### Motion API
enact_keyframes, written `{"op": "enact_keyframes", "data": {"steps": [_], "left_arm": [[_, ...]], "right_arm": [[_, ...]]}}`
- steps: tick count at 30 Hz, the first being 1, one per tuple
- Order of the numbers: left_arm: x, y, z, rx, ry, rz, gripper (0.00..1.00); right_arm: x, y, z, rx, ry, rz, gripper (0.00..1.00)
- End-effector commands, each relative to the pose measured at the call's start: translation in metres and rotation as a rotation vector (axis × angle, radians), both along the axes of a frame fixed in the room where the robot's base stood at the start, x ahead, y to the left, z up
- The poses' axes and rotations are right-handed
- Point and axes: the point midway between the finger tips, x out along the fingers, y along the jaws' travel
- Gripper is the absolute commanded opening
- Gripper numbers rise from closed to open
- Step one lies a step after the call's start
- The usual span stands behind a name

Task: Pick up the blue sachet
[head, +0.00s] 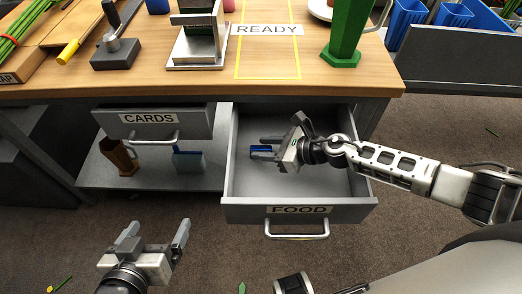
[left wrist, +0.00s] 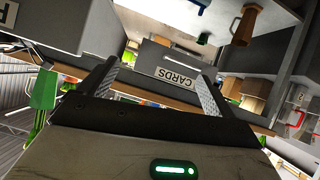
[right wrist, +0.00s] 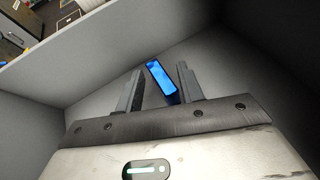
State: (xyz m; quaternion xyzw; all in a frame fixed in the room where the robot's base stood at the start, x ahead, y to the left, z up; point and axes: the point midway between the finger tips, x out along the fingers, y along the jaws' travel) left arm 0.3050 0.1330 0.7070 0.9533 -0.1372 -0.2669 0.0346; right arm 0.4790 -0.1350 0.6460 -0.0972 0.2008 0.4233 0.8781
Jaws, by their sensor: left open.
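The blue sachet (head: 260,148) is inside the pulled-out FOOD drawer (head: 300,212). In the right wrist view the sachet (right wrist: 160,78) stands on its narrow side between the fingertips, closer to the right-hand finger; I cannot tell whether it touches. My right gripper (head: 264,149) reaches down into the drawer with its fingers apart on either side of the sachet. The same gripper shows in the right wrist view (right wrist: 161,70). My left gripper (head: 158,227) is open and empty above the floor, in front of the desk and left of the FOOD drawer.
The CARDS drawer (head: 150,119) is to the left, with a brown jug (head: 119,156) and a blue-grey container (head: 188,162) on the shelf below. The drawer walls surround my right gripper. The desk top (head: 215,82) holds a green vase (head: 347,35) and a metal press-like tool (head: 198,45).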

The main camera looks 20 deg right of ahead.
Motion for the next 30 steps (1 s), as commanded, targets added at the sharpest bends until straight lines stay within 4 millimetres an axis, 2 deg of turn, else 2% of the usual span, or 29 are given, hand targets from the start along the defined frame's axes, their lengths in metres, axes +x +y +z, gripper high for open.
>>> {"op": "enact_keyframes", "data": {"steps": [1,3,4,14,19,25,30], "left_arm": [[0.0,0.0,0.0,0.0,-0.001,0.0,0.9],[0.0,0.0,0.0,0.0,-0.001,0.0,0.9],[0.0,0.0,0.0,0.0,-0.001,0.0,0.9],[0.0,0.0,0.001,0.0,-0.002,0.0,0.9],[0.0,0.0,0.005,-0.002,-0.003,0.001,0.9],[0.0,0.0,0.016,-0.005,0.006,0.001,0.9],[0.001,0.002,0.032,0.014,0.037,0.007,0.9]], "right_arm": [[0.0,0.0,0.0,0.0,0.0,0.0,0.23],[0.0,0.0,0.0,0.001,0.001,0.0,0.03],[0.0,0.0,0.0,0.001,0.001,0.0,0.0],[0.0,0.0,0.0,0.001,0.001,0.0,0.0],[0.0,0.0,0.008,-0.001,-0.001,0.0,0.0],[0.0,-0.001,0.038,-0.001,-0.003,0.002,0.0],[-0.027,0.014,0.08,-0.002,-0.001,0.004,0.0]]}}
